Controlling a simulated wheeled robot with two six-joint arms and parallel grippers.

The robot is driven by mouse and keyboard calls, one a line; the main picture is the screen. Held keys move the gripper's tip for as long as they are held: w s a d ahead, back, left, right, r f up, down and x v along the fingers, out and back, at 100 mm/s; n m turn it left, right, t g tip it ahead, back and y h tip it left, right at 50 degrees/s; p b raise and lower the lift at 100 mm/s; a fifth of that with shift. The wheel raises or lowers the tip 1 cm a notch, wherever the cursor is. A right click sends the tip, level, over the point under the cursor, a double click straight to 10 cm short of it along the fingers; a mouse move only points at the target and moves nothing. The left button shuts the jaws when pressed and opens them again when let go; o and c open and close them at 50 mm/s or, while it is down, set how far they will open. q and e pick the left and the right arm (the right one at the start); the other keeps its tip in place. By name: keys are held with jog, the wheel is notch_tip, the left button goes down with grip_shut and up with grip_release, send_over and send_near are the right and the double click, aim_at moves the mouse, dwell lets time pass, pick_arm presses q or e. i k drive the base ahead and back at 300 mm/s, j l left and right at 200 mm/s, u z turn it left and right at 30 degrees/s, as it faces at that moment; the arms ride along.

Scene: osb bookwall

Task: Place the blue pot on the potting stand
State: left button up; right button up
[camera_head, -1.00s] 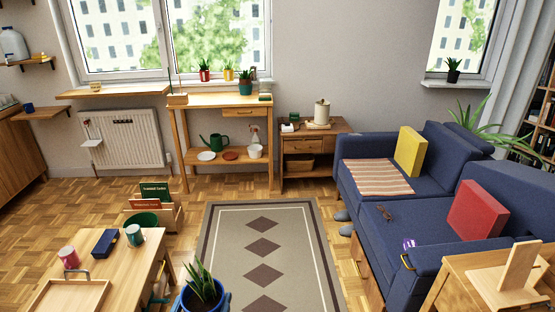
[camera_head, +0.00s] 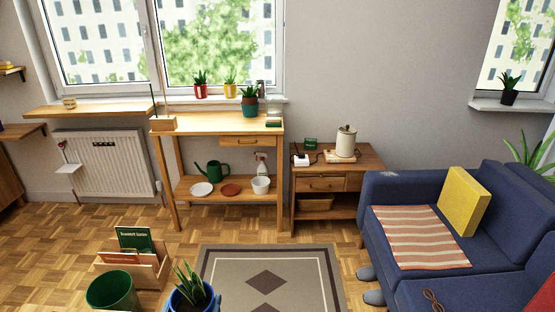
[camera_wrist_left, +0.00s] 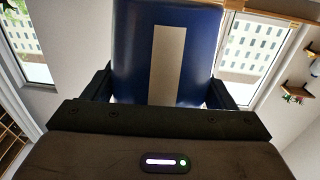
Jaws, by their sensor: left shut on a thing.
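The blue pot (camera_head: 190,302) with a spiky green plant (camera_head: 192,283) shows at the bottom middle of the head view, cut by the lower edge. In the left wrist view the blue pot (camera_wrist_left: 135,50), with a pale strip on its side, sits between the two black fingers of my left gripper (camera_wrist_left: 165,92), which is shut on it. The wooden potting stand (camera_head: 210,124) is ahead under the window. My right gripper is not in view.
The stand's lower shelf holds a watering can (camera_head: 211,170), saucers and a white pot (camera_head: 261,185). A side table (camera_head: 365,160) stands right of it, then the blue sofa (camera_head: 405,190). A wooden crate (camera_head: 135,270) and green bin (camera_head: 111,291) are at left. The patterned rug (camera_head: 225,265) lies clear.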

aim_at(213, 126)
jog(key=i+u, duration=0.25)
jog(key=i, duration=1.4)
jog(key=i+j+z, duration=0.15)
jog(key=i+j, duration=0.15)
jog(key=i+j+z, duration=0.1)
jog(key=i+j, duration=0.2)
jog(key=i+j+z, duration=0.15)
jog(key=j, duration=0.25)
jog(key=i+j+z, duration=0.1)
jog(key=i+j, duration=0.25)
jog(key=i+j+z, duration=0.15)
jog(key=j, duration=0.35)
jog(key=i, duration=0.1)
